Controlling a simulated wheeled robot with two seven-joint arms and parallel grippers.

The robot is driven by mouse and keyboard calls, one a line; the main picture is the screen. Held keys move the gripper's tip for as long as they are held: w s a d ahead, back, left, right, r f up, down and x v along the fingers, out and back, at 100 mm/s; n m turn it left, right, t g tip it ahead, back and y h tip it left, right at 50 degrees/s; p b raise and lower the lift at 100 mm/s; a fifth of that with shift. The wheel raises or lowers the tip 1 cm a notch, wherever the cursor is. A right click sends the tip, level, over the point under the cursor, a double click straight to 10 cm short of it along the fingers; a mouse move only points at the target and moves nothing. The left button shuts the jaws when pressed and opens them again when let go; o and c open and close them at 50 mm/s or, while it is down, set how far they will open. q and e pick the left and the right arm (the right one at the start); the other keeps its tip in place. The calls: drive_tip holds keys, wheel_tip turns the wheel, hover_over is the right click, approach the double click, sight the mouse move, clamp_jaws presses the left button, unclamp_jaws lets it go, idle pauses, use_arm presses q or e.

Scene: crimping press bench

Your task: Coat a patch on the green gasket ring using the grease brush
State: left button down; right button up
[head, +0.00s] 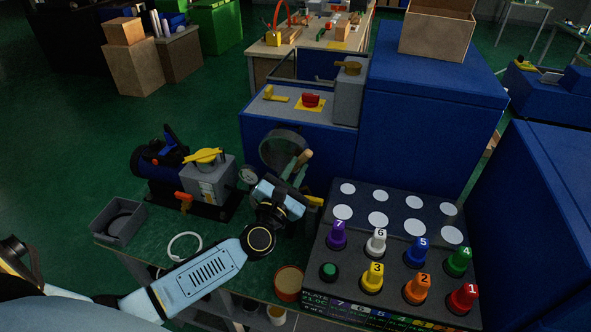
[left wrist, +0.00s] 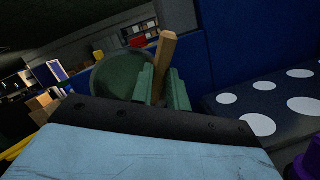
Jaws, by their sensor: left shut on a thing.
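My left gripper (head: 293,171) is shut on the wooden handle of the grease brush (head: 304,157), above the back of the bench. In the left wrist view the handle (left wrist: 164,58) stands up, slightly tilted, between the green fingers (left wrist: 160,88). The bristles are hidden. A round, dark green ring, seemingly the green gasket ring (head: 265,149), stands upright just behind the gripper. It also shows in the left wrist view (left wrist: 108,77), left of the handle and partly covered by a finger. I cannot tell whether the brush touches it. My right gripper is not in view.
A panel of numbered coloured knobs (head: 398,232) stands close to the right of my left gripper. A grey machine with a yellow lever (head: 209,180) and a gauge (head: 248,175) stand left. A white ring (head: 171,247), a grey bin (head: 104,228) and a round tan-topped tin (head: 289,281) are nearer.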

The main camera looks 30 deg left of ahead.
use_arm(q)
drive_tip(key=shift+f+b, duration=0.5)
drive_tip(key=shift+f, duration=0.05)
